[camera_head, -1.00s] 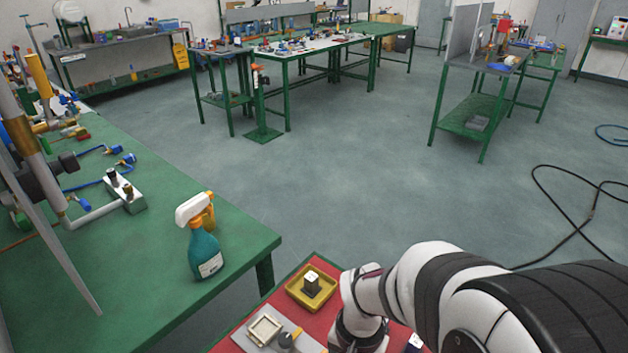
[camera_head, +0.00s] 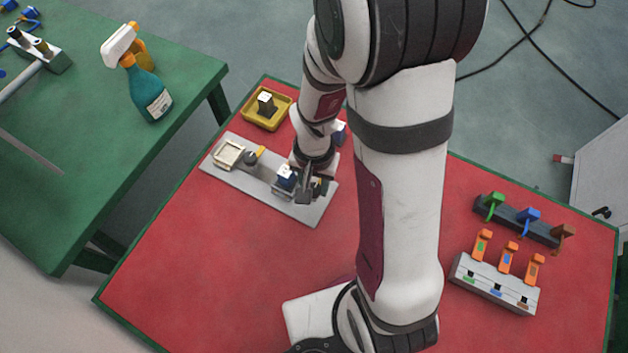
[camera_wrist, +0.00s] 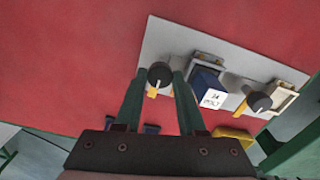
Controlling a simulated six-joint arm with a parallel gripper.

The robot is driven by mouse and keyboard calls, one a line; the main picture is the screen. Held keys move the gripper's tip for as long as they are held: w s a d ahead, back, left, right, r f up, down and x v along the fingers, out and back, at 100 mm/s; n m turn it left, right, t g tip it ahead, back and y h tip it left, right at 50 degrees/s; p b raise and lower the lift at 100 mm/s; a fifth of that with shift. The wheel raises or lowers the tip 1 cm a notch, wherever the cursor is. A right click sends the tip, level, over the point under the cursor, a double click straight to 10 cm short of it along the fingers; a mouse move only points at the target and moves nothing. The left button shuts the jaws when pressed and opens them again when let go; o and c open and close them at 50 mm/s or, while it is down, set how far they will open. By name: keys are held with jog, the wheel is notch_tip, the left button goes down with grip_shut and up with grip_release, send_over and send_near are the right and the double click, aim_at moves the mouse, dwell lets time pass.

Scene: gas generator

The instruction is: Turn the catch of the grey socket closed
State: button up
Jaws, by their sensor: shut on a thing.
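A grey plate (camera_head: 312,212) lies on the red table. On it, the grey socket (camera_wrist: 207,60) holds a blue block (camera_wrist: 205,84) with a white lettered label; the block also shows in the head view (camera_head: 286,175). Beside this socket is its catch (camera_wrist: 160,74), a dark round knob with a yellow lever pointing towards the gripper in the wrist view. My gripper (camera_wrist: 160,80) has its green fingers on both sides of the knob and is shut on it. In the head view my gripper (camera_head: 304,190) is over the plate's right end and partly hides the catch.
A cream socket (camera_head: 228,154) with its own knob and yellow lever (camera_head: 254,156) sits at the plate's other end. A yellow tray (camera_head: 283,116) holds a dark block. A spray bottle (camera_head: 147,90) stands on the green table. Coloured-lever racks (camera_head: 500,285) lie at right.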

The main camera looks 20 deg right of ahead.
grip_shut()
jog(key=n, duration=0.8)
jog(key=shift+n, duration=0.3)
jog(key=n, duration=0.9)
jog(key=shift+n, duration=0.3)
